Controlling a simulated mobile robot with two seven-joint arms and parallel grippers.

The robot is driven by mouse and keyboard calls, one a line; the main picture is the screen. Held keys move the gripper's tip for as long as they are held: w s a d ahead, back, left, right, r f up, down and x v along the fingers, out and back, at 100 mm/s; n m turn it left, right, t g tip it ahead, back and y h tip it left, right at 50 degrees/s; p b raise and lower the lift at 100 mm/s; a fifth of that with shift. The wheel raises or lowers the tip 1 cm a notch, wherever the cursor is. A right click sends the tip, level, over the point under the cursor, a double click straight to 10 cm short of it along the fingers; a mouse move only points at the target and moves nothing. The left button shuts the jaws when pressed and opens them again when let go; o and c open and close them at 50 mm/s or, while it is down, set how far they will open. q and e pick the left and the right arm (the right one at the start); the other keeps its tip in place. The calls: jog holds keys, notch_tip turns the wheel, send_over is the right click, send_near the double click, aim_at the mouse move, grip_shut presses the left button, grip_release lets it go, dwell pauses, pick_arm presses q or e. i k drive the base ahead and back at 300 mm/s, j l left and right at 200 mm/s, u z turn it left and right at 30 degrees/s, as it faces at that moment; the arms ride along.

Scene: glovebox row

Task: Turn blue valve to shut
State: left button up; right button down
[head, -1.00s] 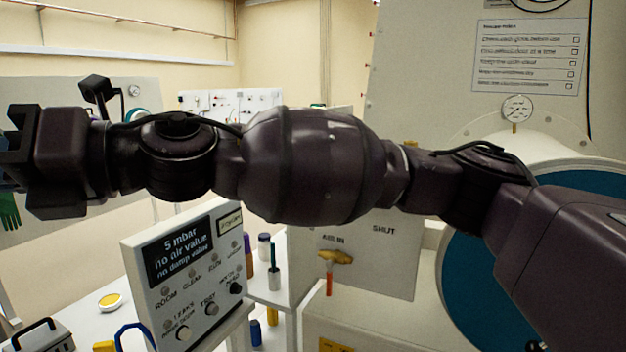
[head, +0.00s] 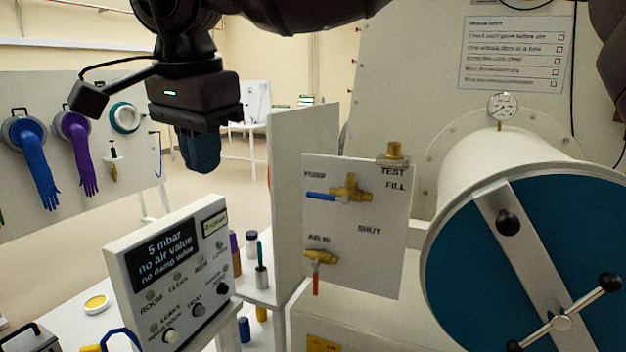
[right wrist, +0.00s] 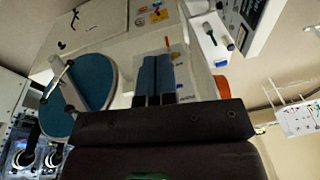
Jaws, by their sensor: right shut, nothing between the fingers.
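The blue valve (head: 322,197) is a brass body with a blue lever on the pale upright panel. Its lever lies level and points left, under the word PUMP. The word SHUT is lower on the panel, to the right of a second brass valve (head: 320,257), whose red lever hangs straight down by AIR IN. My right gripper (head: 200,160) hangs at the upper left of the head view, apart from the valve, with its blue fingers shut and empty. In the right wrist view the shut fingers (right wrist: 155,78) point toward the panel area. My left gripper is not in view.
A control box (head: 170,275) with a dark screen stands at lower left, below my gripper. A grey upright board (head: 300,200) stands just left of the panel. A large blue round door (head: 510,270) with handles fills the right. A brass fitting (head: 394,152) tops the panel.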

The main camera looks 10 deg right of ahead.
aim_at(346, 200)
jog(key=i+l, duration=0.75)
